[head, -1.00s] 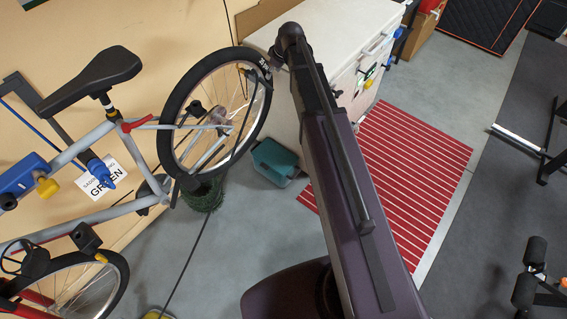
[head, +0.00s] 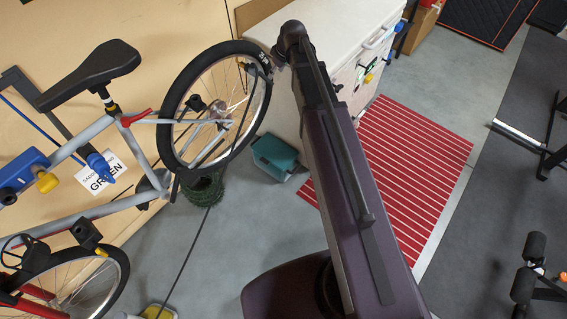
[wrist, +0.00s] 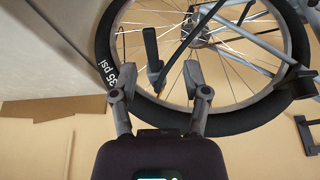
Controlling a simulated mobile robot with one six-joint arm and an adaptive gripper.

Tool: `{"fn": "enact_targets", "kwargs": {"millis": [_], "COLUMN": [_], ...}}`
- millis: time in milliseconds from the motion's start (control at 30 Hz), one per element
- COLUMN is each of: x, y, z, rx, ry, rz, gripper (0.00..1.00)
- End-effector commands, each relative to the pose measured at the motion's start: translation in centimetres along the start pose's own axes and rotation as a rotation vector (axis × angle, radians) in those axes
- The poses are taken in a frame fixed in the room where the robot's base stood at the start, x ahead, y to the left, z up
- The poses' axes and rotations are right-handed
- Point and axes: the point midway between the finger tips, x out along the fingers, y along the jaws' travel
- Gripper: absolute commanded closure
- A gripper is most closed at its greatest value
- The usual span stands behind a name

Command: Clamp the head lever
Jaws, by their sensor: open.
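A bicycle hangs at the left of the head view, with its wheel (head: 163,125) close to my arm's end. A blue clamp body (head: 20,175) with a yellow knob (head: 47,182) sits by its frame. A red lever (head: 135,117) is near the seat post. I cannot tell which part is the head lever. In the wrist view my gripper (wrist: 153,72) is open in front of the wheel (wrist: 245,119). A black lever-like bar (wrist: 151,48) shows between the fingertips, apparently beyond them and not gripped.
A white cabinet (head: 330,25) stands beside the wheel, close to my arm. A teal bin (head: 275,155) is on the floor by it. A red striped mat (head: 425,160) lies to the right. Gym equipment (head: 535,245) stands at the lower right. A dark cable (head: 185,262) runs below the wheel.

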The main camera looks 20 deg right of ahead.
Motion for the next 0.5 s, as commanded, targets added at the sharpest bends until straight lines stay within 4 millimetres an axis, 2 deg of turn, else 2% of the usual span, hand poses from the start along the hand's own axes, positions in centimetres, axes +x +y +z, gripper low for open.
{"fn": "enact_targets", "kwargs": {"millis": [33,500], "x": [0.8,4.0], "y": [-0.3,-2.0], "z": [0.6,3.6], "rx": [0.005,0.064], "ry": [-0.004,-0.043], "rz": [0.0,-0.001], "gripper": [0.4,0.4]}}
